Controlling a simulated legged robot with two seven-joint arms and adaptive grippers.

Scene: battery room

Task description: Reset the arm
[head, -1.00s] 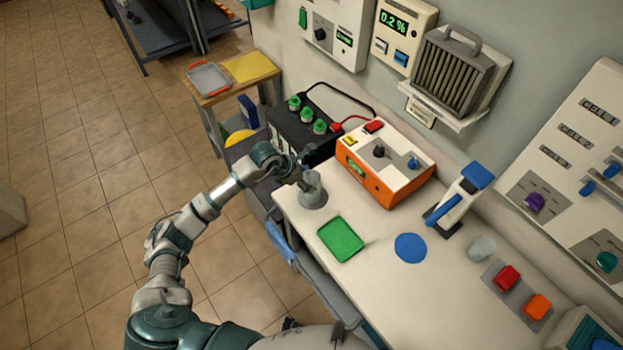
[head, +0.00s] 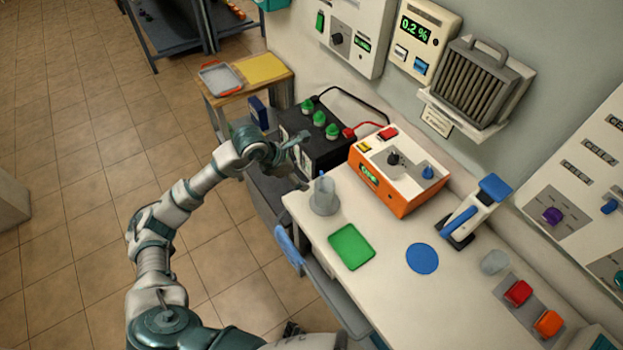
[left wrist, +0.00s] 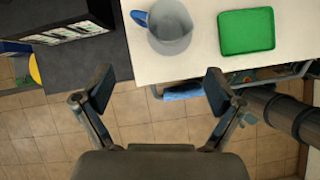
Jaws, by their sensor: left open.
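My left arm reaches in from the left in the head view. Its gripper (head: 302,162) is open and empty, just off the bench's left end, beside the black battery box and up-left of a grey jug (head: 323,196). In the left wrist view the two fingers (left wrist: 160,92) are spread wide over the tiled floor. The jug (left wrist: 170,26), with a blue handle, stands upright on the bench beyond the fingers, apart from them. My right gripper is not seen.
The white bench (head: 385,235) holds a green tray (head: 351,247), a blue disc (head: 422,258) and an orange-sided device (head: 398,172). The black box (head: 318,140) with green caps stands close to the gripper. Open tiled floor (head: 80,200) lies left.

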